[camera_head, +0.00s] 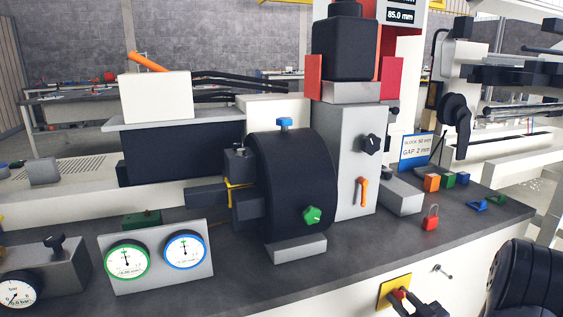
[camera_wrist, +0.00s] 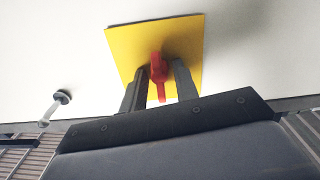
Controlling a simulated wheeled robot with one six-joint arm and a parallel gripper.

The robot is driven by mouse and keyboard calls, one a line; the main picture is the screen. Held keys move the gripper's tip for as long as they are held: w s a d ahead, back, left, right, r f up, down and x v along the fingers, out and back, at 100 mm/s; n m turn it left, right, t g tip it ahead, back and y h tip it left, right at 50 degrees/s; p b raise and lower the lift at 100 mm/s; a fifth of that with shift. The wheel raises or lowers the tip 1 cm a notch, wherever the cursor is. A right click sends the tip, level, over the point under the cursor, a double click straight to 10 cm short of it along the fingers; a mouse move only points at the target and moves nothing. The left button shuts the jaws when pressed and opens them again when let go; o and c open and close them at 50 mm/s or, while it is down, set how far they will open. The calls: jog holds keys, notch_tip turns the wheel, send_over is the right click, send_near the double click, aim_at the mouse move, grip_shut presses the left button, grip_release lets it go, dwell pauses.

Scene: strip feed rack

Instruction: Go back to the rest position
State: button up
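My gripper (camera_wrist: 161,74) is in front of the white cabinet face. Its two dark fingers stand either side of a red switch handle (camera_wrist: 157,68) on a square yellow plate (camera_wrist: 125,43). Slim gaps show between the fingers and the handle, so the fingers look open around it. In the head view my gripper (camera_head: 408,303) is at the bottom right, below the bench edge, at the yellow plate (camera_head: 388,291). The red handle (camera_head: 399,293) is partly hidden by the fingers there. My dark arm (camera_head: 527,280) shows at the lower right corner.
A small metal peg (camera_head: 442,271) sticks out of the cabinet face beside the plate; it also shows in the wrist view (camera_wrist: 61,97). Above, the dark bench top (camera_head: 365,248) carries a red padlock (camera_head: 430,220), coloured blocks, a gauge panel (camera_head: 155,275) and a large black-and-grey machine (camera_head: 290,180).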

jog(key=n+b, duration=0.1)
jog(key=n, duration=0.5)
jog(key=shift+a+f, duration=0.1)
jog(key=v, duration=1)
jog(key=shift+s+a+g+h, duration=0.25)
jog(key=shift+s+g+h, duration=0.05)
jog(key=shift+s, duration=0.1)
jog(key=shift+p, duration=0.3)
